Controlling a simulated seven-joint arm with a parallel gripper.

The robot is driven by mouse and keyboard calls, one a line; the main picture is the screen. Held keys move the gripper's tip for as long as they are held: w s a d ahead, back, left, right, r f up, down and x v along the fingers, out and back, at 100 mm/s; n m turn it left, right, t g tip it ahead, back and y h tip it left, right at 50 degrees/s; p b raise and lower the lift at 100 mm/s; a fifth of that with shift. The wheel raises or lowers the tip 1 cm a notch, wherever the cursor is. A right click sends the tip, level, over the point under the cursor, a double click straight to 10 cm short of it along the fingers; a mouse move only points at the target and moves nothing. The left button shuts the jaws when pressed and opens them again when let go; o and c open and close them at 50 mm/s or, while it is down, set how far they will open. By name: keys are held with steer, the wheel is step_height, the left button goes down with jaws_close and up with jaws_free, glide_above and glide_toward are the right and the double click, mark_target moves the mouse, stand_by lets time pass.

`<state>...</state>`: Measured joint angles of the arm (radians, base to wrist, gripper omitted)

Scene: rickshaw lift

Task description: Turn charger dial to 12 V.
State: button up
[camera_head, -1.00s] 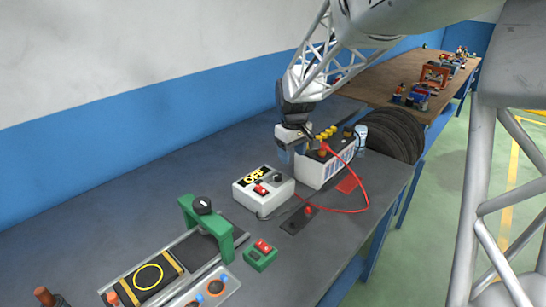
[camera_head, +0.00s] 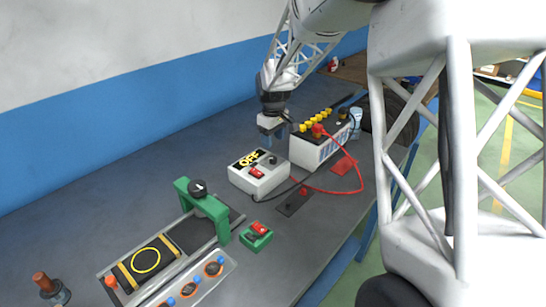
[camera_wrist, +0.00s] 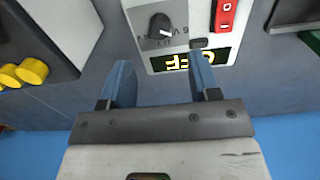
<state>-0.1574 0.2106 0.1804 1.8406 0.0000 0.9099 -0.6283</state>
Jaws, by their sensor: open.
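The charger (camera_head: 259,184) is a white box on the bench. It has a black dial (camera_head: 273,160), a red switch (camera_head: 257,172) and a dark display with yellow "OFF" (camera_head: 245,160). In the wrist view the charger's dial (camera_wrist: 160,27) lies just beyond the fingertips, with a white pointer mark; the scale lettering is upside down and partly unreadable. My gripper (camera_head: 271,142) is above the back of the charger, beside the battery. The wrist view shows its blue fingers (camera_wrist: 160,62) apart with nothing between them.
A white battery (camera_head: 322,148) with yellow caps stands close to the right of the charger, with a red clamp (camera_head: 317,130) and red cable (camera_head: 335,192). A green switch box (camera_head: 256,237) and green-framed fixture (camera_head: 205,208) are in front. Bench is clear behind left.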

mark_target(273, 158)
steer(key=shift+f, duration=0.15)
steer(key=shift+f, duration=3.75)
steer(key=shift+c, duration=0.3)
steer(key=c, duration=0.9)
steer(key=shift+o, duration=0.2)
steer(key=shift+m, duration=0.4)
steer(key=m, duration=1.1)
